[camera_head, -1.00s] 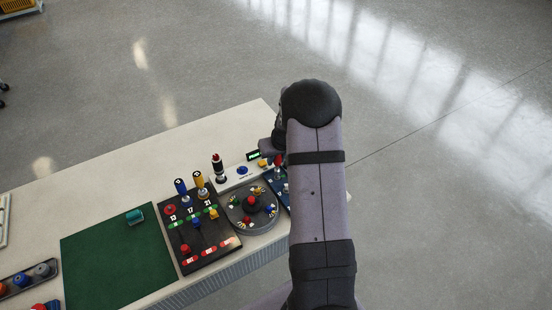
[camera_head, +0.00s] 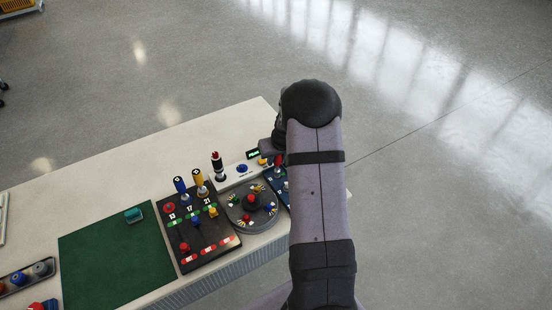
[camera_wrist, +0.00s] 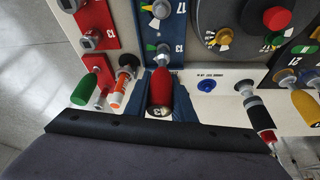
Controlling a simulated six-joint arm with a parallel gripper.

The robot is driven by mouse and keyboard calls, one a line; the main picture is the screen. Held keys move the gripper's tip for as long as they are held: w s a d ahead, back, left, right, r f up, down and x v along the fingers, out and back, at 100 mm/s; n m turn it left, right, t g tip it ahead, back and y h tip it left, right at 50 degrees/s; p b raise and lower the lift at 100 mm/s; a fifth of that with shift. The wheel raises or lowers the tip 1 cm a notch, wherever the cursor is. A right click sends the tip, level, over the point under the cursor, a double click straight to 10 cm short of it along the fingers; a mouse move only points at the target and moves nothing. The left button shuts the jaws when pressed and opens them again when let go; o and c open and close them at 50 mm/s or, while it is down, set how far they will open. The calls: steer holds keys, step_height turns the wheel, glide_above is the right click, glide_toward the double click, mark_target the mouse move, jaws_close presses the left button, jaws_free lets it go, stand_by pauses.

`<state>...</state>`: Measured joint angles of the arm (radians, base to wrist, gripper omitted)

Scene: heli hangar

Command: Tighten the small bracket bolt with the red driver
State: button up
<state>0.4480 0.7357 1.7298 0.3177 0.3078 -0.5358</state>
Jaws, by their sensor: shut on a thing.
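The red driver (camera_wrist: 159,88), marked 13 on its handle end, is gripped between the two dark blue fingers of my gripper (camera_wrist: 165,105) in the wrist view. Its lower end points at a grey bolt (camera_wrist: 163,50) beside a 13 label on the blue panel (camera_wrist: 176,28). Whether the tip is seated on that bolt cannot be told. A second bolt (camera_wrist: 160,9), marked 17, is on the same panel. In the head view the red driver (camera_head: 278,160) shows only partly beside my arm, over the panel's edge; my fingers are mostly hidden there.
Close to my gripper are a green-handled piece (camera_wrist: 85,90), an orange-and-white cylinder (camera_wrist: 122,82) and a black-and-red post (camera_wrist: 259,115). A round grey disc (camera_head: 235,212) and a black board (camera_head: 208,238) with blue and yellow drivers stand left. The green mat (camera_head: 110,260) is mostly clear.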

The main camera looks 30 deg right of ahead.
steer(key=shift+f+b, duration=0.45)
steer(key=shift+f, duration=0.05)
stand_by(0.3)
steer(key=o, duration=0.9)
steer(key=shift+s+r+g+p, duration=0.15)
steer(key=shift+r+g+p, duration=0.45)
steer(key=shift+p, duration=1.7)
steer(key=shift+a+r+g+p, duration=0.1)
steer(key=shift+r+g+p, duration=0.15)
steer(key=shift+p, duration=0.2)
steer(key=shift+s+r+g+y+p, duration=0.25)
steer(key=shift+r+g+p, duration=0.2)
steer(key=shift+g, duration=0.3)
steer(key=shift+s+r+g+y+p, duration=0.15)
steer(key=shift+s+r+g+p, duration=0.2)
steer(key=shift+g, duration=0.35)
steer(key=shift+w, duration=0.1)
jaws_close()
